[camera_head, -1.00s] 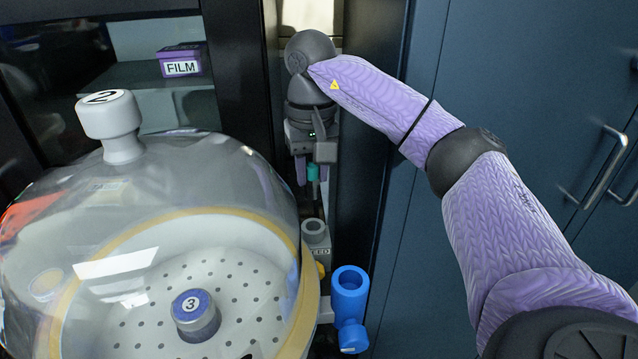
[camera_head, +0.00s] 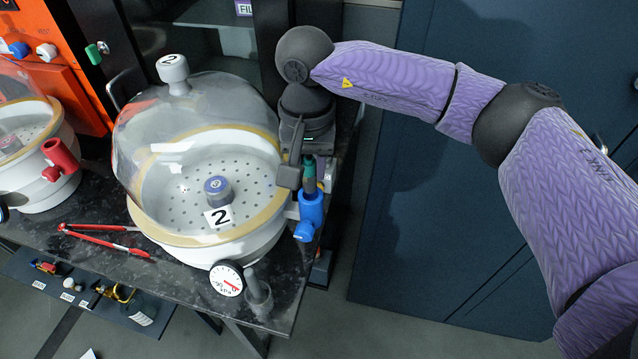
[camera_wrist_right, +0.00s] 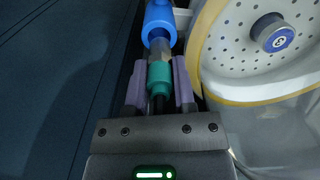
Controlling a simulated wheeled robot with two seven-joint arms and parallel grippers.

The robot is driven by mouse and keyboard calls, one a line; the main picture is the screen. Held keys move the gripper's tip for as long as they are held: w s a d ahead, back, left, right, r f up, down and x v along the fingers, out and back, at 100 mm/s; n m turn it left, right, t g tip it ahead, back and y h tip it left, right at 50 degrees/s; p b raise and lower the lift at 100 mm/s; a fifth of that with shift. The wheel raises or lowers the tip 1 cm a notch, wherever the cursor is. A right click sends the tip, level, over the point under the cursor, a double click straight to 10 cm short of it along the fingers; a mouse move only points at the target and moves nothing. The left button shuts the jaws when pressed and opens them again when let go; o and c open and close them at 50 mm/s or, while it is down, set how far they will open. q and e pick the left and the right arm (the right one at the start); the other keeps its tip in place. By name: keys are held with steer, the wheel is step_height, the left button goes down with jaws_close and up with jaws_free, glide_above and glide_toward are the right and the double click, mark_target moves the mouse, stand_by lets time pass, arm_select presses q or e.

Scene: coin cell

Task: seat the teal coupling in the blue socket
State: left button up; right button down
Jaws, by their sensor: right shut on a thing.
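The blue socket (camera_head: 311,212) is at the right side of the glass-domed vessel marked 2, its open mouth facing up. In the right wrist view the socket (camera_wrist_right: 158,22) is straight ahead of the fingers. My right gripper (camera_head: 308,178) is shut on the teal coupling (camera_head: 309,172), just above the socket. In the right wrist view the teal coupling (camera_wrist_right: 160,74) sits between the purple fingers, and a metal end (camera_wrist_right: 158,50) points at the socket mouth. That end overlaps the mouth; I cannot tell whether it is inside. My left gripper is not in view.
The domed vessel (camera_head: 200,130) stands close left of my right gripper. A pressure gauge (camera_head: 226,280) is at its front. Red-handled tongs (camera_head: 100,238) lie on the dark bench. A red fitting (camera_head: 59,158) is on another vessel at left. Blue cabinets (camera_head: 470,210) stand to the right.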

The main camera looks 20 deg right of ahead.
mark_target(311, 189)
step_height(311, 189, down, 4)
steer(key=shift+r, duration=0.15)
steer(key=shift+b, duration=0.35)
steer(key=c, duration=0.7)
jaws_free()
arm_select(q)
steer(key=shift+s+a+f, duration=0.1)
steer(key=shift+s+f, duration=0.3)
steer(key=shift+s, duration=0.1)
arm_select(e)
steer(key=shift+r+p, duration=0.25)
steer(key=shift+p, duration=0.05)
step_height(311, 189, up, 12)
steer(key=shift+f+p, duration=0.15)
steer(key=shift+p, duration=0.6)
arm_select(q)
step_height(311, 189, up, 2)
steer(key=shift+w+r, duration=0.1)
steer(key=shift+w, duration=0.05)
